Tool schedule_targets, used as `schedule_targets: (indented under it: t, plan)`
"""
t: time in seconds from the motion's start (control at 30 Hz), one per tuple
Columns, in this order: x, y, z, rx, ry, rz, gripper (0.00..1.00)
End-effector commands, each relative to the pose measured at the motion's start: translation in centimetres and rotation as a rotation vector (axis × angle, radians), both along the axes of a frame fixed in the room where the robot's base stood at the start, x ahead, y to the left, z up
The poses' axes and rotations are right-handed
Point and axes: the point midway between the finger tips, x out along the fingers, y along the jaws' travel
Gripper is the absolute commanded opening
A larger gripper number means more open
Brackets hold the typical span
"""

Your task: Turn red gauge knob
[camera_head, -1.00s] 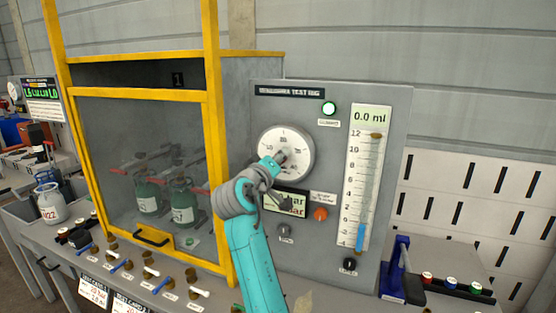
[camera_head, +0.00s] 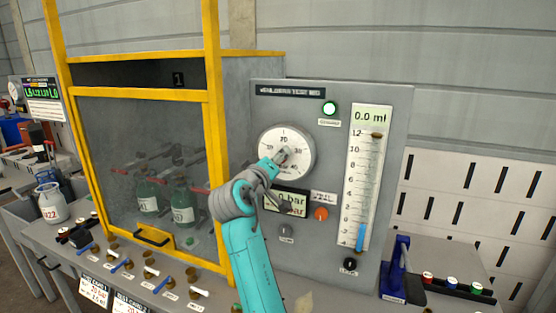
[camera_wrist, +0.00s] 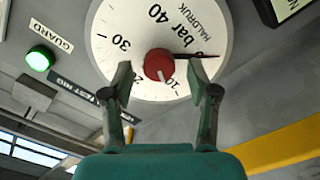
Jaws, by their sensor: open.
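The red gauge knob (camera_wrist: 158,65) sits at the centre of a round white pressure gauge (camera_wrist: 110,45) marked in bar. In the head view the gauge (camera_head: 300,142) is on the grey test panel, and my gripper hides the knob. My gripper (camera_wrist: 162,85) is open, with one finger on each side of the knob in the wrist view. The fingertips are close to the dial, with visible gaps between them and the knob. In the head view my gripper (camera_head: 280,158) is in front of the gauge's centre. A dark red needle points right in the wrist view.
The panel (camera_head: 268,105) also carries a lit green lamp (camera_head: 329,108), a bar display (camera_head: 290,200), an orange knob (camera_head: 321,214) and a graduated tube (camera_head: 366,180) reading 0.0 ml.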

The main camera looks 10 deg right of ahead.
Motion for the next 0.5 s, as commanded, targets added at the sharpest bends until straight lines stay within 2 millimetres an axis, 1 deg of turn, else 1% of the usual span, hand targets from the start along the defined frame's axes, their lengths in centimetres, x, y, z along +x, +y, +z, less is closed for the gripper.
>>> schedule_targets:
  t: [0.3, 0.5]
  plan:
    - [-4.9, 3.7, -0.1, 0.0, 0.0, 0.004, 0.59]
    - [-7.5, 5.5, -0.1, 0.0, -0.002, 0.003, 0.59]
